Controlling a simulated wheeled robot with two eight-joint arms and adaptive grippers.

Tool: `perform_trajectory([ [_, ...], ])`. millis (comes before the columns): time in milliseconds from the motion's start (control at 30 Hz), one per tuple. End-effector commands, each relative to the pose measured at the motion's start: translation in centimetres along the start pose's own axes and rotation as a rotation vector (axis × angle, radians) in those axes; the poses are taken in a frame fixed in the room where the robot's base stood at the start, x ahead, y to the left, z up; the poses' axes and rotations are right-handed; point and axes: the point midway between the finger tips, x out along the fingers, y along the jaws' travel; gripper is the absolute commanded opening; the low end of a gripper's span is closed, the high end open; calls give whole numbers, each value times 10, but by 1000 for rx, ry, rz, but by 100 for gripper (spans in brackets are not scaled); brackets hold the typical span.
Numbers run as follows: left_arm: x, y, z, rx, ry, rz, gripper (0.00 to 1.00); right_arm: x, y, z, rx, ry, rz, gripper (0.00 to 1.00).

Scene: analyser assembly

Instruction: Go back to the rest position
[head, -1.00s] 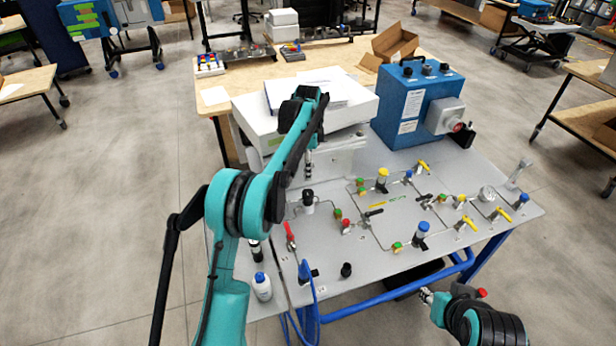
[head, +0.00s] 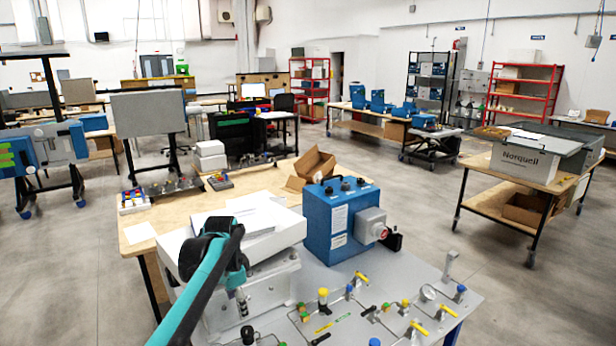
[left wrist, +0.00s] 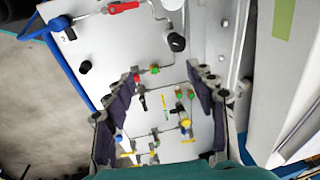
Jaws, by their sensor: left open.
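My left arm rises from the bottom of the head view, in front of the white analyser box. My right gripper is out of view.
A white box (head: 270,250) with papers on top stands close beside my left arm. A blue unit (head: 325,215) stands behind the valves. An open cardboard box (head: 312,165) is on the wooden table (head: 165,215). Open floor lies right of the bench.

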Motion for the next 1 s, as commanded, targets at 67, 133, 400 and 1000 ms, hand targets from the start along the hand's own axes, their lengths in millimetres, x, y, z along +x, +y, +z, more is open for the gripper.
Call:
perform_trajectory([
  [67,-17,26,16,-92,28,-36,56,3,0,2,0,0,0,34],
  [133,-28,47,29,-179,57,-66,56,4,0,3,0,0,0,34],
  [400,-39,137,87,-508,191,-157,56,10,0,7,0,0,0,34],
  [1000,16,245,160,-927,418,-206,56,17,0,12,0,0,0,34],
])
